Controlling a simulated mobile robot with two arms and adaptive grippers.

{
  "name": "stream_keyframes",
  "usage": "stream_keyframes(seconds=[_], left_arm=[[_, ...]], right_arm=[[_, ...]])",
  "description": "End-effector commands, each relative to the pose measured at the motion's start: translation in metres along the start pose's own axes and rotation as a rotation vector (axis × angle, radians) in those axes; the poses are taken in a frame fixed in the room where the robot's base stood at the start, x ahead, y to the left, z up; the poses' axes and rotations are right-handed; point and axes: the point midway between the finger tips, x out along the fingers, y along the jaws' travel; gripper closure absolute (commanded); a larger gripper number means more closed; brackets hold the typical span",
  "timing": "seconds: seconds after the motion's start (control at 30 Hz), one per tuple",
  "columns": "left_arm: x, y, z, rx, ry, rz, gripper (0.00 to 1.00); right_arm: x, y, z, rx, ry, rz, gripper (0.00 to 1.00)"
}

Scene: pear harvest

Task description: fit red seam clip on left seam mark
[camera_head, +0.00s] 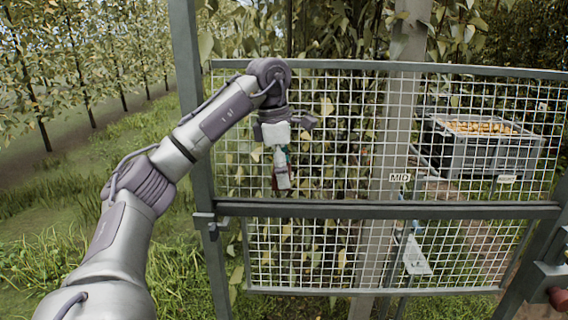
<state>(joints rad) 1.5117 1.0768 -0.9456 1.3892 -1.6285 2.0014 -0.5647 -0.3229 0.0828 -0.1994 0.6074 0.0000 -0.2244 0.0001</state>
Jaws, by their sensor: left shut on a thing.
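My left arm reaches in from the left, and my left gripper (281,184) hangs pointing down in front of the upper mesh panel (340,100). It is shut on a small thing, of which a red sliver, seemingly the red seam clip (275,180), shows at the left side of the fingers. Most of the clip is hidden by the fingers. A white tag reading MID (400,178) is on the mesh to the right. I cannot make out a left seam mark; it may be hidden behind my gripper. My right gripper is not in view.
A metal gate frame (390,210) with a crossbar divides the upper and lower mesh. A grey crate (480,152) of yellow-orange fruit stands behind it. A second white tag (507,179) is at the right. A red knob (559,298) sits at the lower right. Grass lies left.

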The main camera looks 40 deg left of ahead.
Motion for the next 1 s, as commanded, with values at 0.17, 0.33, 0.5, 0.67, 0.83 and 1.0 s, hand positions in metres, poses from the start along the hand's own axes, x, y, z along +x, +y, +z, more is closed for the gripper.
stream_keyframes(seconds=[0.17,0.33,0.5,0.67,0.83,1.0], left_arm=[[0.013,-0.001,-0.002,0.001,0.001,-0.001,0.61],[0.024,0.0,-0.004,0.0,0.001,0.0,0.61],[0.032,0.0,-0.005,0.001,0.001,0.001,0.61],[0.036,0.0,-0.005,0.001,0.0,0.0,0.61],[0.037,0.0,-0.005,0.001,0.0,0.001,0.61],[0.036,0.0,-0.005,0.001,0.0,0.001,0.61]], right_arm=[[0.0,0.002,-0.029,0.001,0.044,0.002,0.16],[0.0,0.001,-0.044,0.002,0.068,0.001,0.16],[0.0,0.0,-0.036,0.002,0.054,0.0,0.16],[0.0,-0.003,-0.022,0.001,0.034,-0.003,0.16],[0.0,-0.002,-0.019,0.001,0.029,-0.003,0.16],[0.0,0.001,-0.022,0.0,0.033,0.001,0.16]])
